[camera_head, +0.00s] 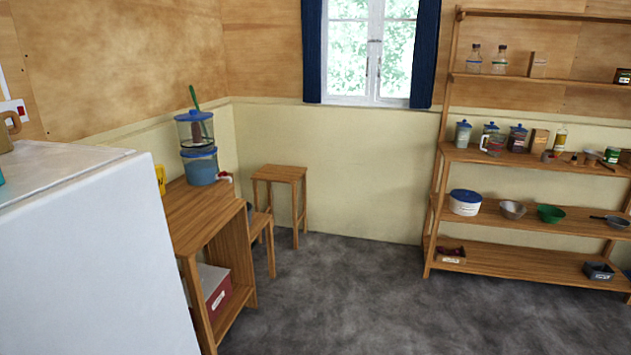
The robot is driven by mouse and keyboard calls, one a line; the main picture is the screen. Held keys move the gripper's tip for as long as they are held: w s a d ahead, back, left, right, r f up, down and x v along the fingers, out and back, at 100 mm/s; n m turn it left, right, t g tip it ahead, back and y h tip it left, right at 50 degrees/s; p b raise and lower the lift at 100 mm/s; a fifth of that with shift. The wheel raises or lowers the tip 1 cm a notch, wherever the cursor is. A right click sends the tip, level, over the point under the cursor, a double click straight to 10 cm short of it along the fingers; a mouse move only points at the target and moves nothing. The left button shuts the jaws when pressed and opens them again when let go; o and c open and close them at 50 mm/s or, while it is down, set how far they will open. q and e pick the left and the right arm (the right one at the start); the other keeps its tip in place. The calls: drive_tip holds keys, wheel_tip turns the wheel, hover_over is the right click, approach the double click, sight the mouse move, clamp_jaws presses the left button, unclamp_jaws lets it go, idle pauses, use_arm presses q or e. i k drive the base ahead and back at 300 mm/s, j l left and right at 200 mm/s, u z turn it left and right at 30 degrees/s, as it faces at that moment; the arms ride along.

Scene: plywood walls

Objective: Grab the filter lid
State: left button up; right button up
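A two-part water filter stands at the far end of the wooden counter, at the left of the view. Its upper container (190,133) is clear, with something brownish inside. Its lower container (200,171) holds blue and has a white and red tap (225,177) on its right side. The blue filter lid (194,115) lies on top of the upper container. A green stick-like thing (194,97) rises above the lid; I cannot tell whether it is fixed to it or stands behind it. Neither of my grippers is in view.
A white fridge-like cabinet (95,270) fills the near left, in front of part of the counter (200,210). Two wooden stools (280,172) stand beyond the counter. A shelf unit (500,212) with jars and bowls stands right. The grey floor (370,300) between is clear.

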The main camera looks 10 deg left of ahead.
sight(193, 116)
drive_tip(key=i, duration=1.4)
drive_tip(key=i+l+u, duration=0.1)
drive_tip(key=i, duration=1.35)
drive_tip(key=i+l+u, duration=0.1)
drive_tip(key=i+u, duration=0.15)
drive_tip(key=i, duration=0.25)
drive_tip(key=i+l+u, duration=0.3)
drive_tip(key=i, duration=0.15)
drive_tip(key=j, duration=0.05)
